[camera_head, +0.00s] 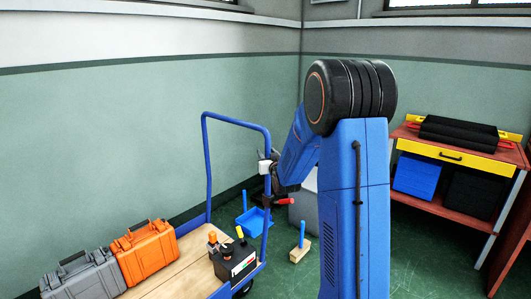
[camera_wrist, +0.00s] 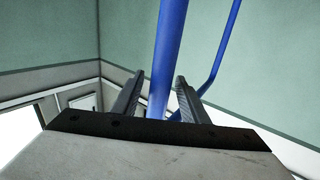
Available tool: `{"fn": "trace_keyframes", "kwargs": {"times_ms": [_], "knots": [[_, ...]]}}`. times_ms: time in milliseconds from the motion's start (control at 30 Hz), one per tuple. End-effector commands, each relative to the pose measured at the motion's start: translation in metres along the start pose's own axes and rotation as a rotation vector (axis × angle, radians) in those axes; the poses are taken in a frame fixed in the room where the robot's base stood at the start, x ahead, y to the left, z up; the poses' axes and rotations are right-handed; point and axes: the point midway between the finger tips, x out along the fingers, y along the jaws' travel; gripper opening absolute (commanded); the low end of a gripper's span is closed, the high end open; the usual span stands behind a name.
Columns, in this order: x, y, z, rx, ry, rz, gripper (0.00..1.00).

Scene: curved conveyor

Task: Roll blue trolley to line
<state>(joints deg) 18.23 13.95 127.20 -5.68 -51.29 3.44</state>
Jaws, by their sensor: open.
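The blue trolley (camera_head: 207,170) stands at the lower left of the head view, with a wooden deck (camera_head: 172,284) and a tall blue tube handle. My gripper (camera_head: 266,168) is at the handle's right-hand upright, below its top bend. In the wrist view the blue upright (camera_wrist: 171,35) runs between the two fingers of my gripper (camera_wrist: 160,80). The fingers are open, one on each side of the tube; whether either touches it I cannot tell. No line on the floor shows in either view.
A grey case (camera_head: 85,276), an orange case (camera_head: 147,255) and a black battery-like box (camera_head: 235,264) ride on the deck. A red workbench (camera_head: 470,203) stands at right; walls close the corner behind.

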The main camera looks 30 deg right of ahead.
Motion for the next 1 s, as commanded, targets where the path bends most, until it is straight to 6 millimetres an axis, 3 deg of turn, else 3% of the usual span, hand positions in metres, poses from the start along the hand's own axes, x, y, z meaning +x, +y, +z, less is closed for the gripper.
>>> {"fn": "trace_keyframes", "kwargs": {"times_ms": [200,567,733,1000], "knots": [[0.02,0.0,0.0,0.0,0.001,0.0,0.4],[0.024,0.0,0.0,0.0,0.0,0.0,0.4],[0.024,0.0,0.0,0.0,0.0,0.0,0.02],[0.025,0.002,0.0,0.001,0.0,0.001,0.0]]}}
